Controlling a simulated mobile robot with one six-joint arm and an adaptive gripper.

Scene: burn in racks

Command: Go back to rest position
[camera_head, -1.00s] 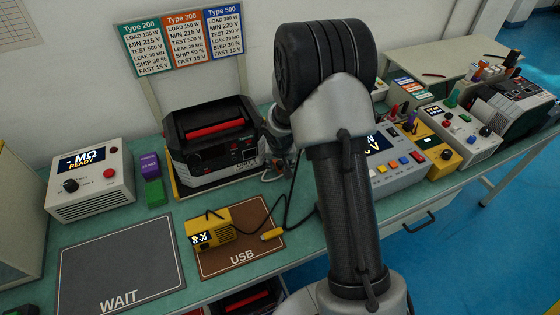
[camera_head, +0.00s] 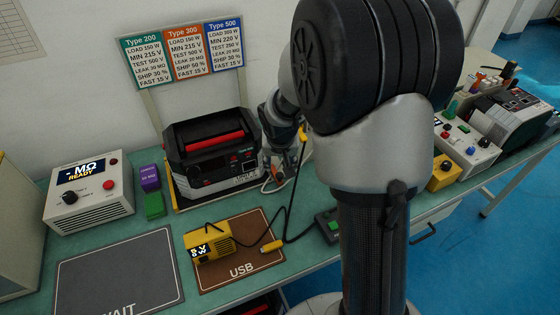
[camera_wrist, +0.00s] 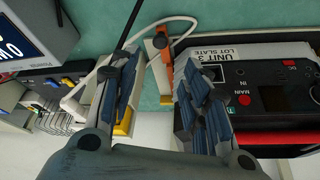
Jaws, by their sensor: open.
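My gripper (camera_head: 282,165) hangs at the right side of the black and grey power unit (camera_head: 213,150), partly hidden by my own arm. In the wrist view my gripper (camera_wrist: 157,88) is open with nothing held between its fingers. The unit (camera_wrist: 250,85), labelled "UNIT 3 LOT SLATE", lies beside the right finger there; I cannot tell whether they touch. An orange connector piece (camera_wrist: 163,62) and a white cable (camera_wrist: 150,27) show beyond the fingers.
A yellow USB device (camera_head: 207,240) with a black cable lies on the brown USB mat (camera_head: 265,265). The grey WAIT mat (camera_head: 120,270) is bare. A white meter box (camera_head: 88,195) stands at left. Instruments (camera_head: 467,140) crowd the right bench.

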